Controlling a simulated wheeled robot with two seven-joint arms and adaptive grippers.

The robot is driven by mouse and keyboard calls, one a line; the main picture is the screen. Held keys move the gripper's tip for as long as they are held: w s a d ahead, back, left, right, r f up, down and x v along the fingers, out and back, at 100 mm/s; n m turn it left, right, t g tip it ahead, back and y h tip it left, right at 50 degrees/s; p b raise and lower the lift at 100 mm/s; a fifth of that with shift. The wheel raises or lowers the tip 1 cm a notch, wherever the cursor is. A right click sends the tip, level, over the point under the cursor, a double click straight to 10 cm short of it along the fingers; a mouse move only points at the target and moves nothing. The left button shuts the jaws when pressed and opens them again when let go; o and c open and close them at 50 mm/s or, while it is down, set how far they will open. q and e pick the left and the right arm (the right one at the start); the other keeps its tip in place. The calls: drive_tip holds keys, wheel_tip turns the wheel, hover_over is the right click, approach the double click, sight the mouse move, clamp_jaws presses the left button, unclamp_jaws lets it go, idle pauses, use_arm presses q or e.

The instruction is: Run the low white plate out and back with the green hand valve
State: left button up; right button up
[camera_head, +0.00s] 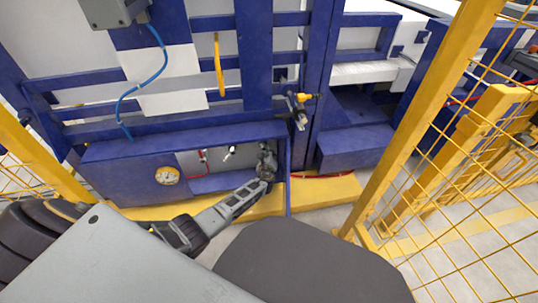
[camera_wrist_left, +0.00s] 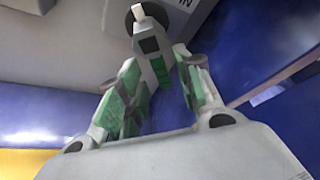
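My left arm reaches from the lower left into the low recess of the blue machine. In the head view its gripper (camera_head: 267,165) is at the recess's right end and hides what is directly at its tips. In the left wrist view the gripper's fingers (camera_wrist_left: 160,75) rise toward a pale grey fitting (camera_wrist_left: 148,25) with a dark round end; green shows around them. I cannot tell whether the green is the valve's handle, or whether the fingers touch it. A white plate (camera_head: 165,78) is on the machine's front above the recess. My right gripper is out of view.
A round gauge (camera_head: 167,175) is left of the recess. A red-hosed fitting (camera_head: 203,157) and a black-and-white fitting (camera_head: 231,150) sit left of my gripper. A yellow-handled fitting (camera_head: 300,98) is above right. A yellow post (camera_head: 420,120) and mesh fence (camera_head: 480,200) stand right.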

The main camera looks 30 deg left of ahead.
use_arm(q)
drive_tip(key=shift+b+x, duration=0.9)
drive_tip(key=shift+x, duration=0.65)
clamp_jaws()
